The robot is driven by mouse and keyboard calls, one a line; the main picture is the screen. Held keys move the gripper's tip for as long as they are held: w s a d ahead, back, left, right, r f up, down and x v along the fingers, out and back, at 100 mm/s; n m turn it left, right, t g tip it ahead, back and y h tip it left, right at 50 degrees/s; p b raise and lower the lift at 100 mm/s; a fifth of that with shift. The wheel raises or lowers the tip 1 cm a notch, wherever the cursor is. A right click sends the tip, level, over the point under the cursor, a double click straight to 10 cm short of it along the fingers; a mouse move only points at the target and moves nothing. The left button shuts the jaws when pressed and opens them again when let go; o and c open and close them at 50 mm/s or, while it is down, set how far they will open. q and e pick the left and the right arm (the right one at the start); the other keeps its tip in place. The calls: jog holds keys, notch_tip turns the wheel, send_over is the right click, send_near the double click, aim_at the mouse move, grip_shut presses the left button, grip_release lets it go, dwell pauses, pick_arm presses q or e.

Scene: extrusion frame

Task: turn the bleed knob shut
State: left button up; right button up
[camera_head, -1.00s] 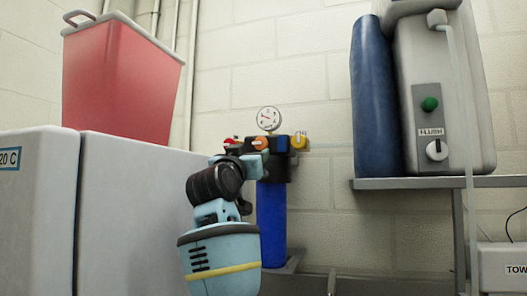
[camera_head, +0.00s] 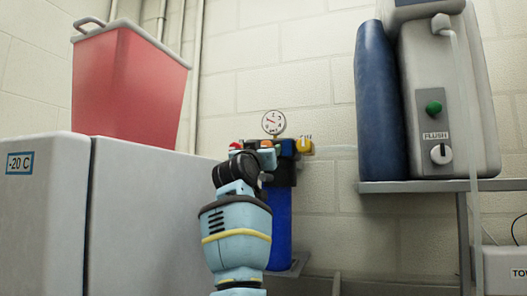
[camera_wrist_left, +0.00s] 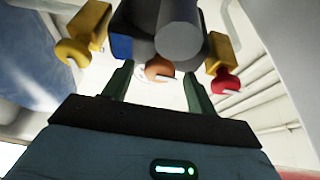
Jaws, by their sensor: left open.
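The valve unit has a dial gauge (camera_head: 273,122) on top, and red (camera_head: 235,146), orange (camera_head: 266,144) and yellow (camera_head: 305,145) knobs. No label shows which one is the bleed knob. My left gripper (camera_wrist_left: 157,84) is open. In the head view it is at the front of the unit and partly hides it. In the left wrist view the orange knob (camera_wrist_left: 158,68) shows between and beyond the two fingertips; I cannot tell whether they touch it. The yellow knob (camera_wrist_left: 72,52) and red knob (camera_wrist_left: 226,86) lie outside the fingers. My right gripper is out of view.
A blue filter bowl (camera_head: 279,220) hangs below the unit. A white freezer (camera_head: 150,215) stands close at the left with a red bin (camera_head: 130,90) on top. A shelf (camera_head: 430,186) at the right carries a blue cylinder (camera_head: 380,100) and a grey flush machine (camera_head: 460,95).

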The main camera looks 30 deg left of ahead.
pick_arm(q)
jog(key=shift+w+r, duration=0.1)
jog(key=shift+w, duration=0.1)
jog(key=c, duration=1)
jog(key=shift+a, duration=0.1)
jog(key=shift+m, duration=0.3)
jog(key=m, duration=0.1)
jog(key=m+h, duration=0.1)
jog(key=m, duration=0.1)
jog(key=shift+a+m+h, duration=0.25)
jog(key=shift+m+h, duration=0.15)
jog(key=shift+s+a+r+m+g+h, duration=0.15)
jog(key=shift+m+g+h, duration=0.7)
jog(key=shift+m, duration=2.1)
jog(key=shift+w+r+m+g+h, duration=0.15)
jog(key=shift+m+g+h, duration=0.7)
jog(key=shift+m, duration=2.15)
jog(key=shift+s+a+r+m+g+h, duration=0.1)
jog(key=shift+r+m+g+h, duration=0.25)
jog(key=shift+m+h, duration=1.8)
jog(key=shift+f+m+y, duration=0.15)
jog(key=shift+m+y, duration=0.7)
jog(key=shift+m, duration=0.15)
